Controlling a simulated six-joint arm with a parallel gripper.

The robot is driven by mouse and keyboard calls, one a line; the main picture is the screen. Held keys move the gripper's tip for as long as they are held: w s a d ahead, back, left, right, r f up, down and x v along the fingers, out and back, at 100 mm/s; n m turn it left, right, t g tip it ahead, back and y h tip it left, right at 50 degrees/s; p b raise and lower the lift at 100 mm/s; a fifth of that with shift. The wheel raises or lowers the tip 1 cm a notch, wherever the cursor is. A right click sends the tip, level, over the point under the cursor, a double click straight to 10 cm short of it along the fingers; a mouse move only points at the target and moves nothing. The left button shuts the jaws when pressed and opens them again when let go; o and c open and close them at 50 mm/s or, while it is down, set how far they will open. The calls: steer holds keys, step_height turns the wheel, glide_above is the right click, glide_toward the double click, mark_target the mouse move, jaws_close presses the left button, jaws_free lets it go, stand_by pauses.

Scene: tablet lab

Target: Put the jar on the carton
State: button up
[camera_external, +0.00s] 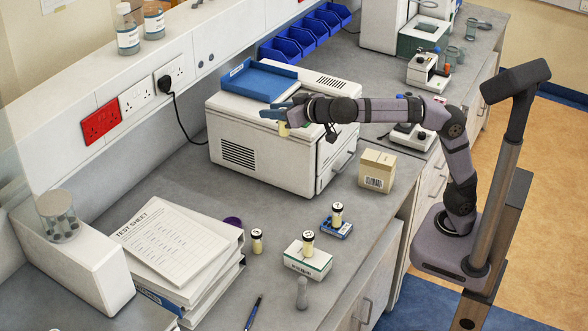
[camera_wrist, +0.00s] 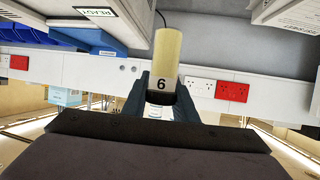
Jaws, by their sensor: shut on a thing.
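My gripper (camera_external: 272,113) is shut on a pale yellow jar (camera_external: 284,129) and holds it in the air by the upper front of the white bench machine. In the wrist view the jar (camera_wrist: 167,55) sticks out from between the fingers (camera_wrist: 163,100), with a digit that looks like 6; its gripped end is partly hidden. A tan carton with a barcode (camera_external: 376,172) stands clear on the bench, right of the machine, with nothing on its top. A smaller white and green box (camera_external: 308,263) nearer the front carries another jar with a dark lid (camera_external: 308,243).
One similar jar (camera_external: 257,241) stands on the bench and another (camera_external: 337,214) on a small blue item (camera_external: 337,231). The white machine (camera_external: 262,155) with a blue tray (camera_external: 259,81) is beside my gripper. Binders with a test sheet (camera_external: 167,238) lie at left.

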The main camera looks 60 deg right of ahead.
steer(key=s+d+f+m+g+h+p, duration=0.1)
steer(key=s+d+m+g+h+p, duration=0.1)
steer(key=s+d+m+h+p, duration=0.5)
steer(key=d+g+p, duration=0.2)
steer(key=d+p, duration=0.3)
steer(key=d, duration=0.7)
steer(key=s+d+r+m+g+h+p, duration=0.2)
steer(key=s+d+m+g+h+p, duration=0.3)
steer(key=s+d+p, duration=0.65)
step_height(320, 180, down, 17)
steer(key=s+d+m+g+y+b, duration=0.1)
steer(key=s+d+b, duration=0.1)
steer(key=shift+d+b, duration=0.2)
steer(key=shift+b, duration=0.2)
steer(key=shift+s+f, duration=0.1)
steer(key=shift+f, duration=0.05)
steer(key=shift+f, duration=1.95)
steer(key=shift+f, duration=0.2)
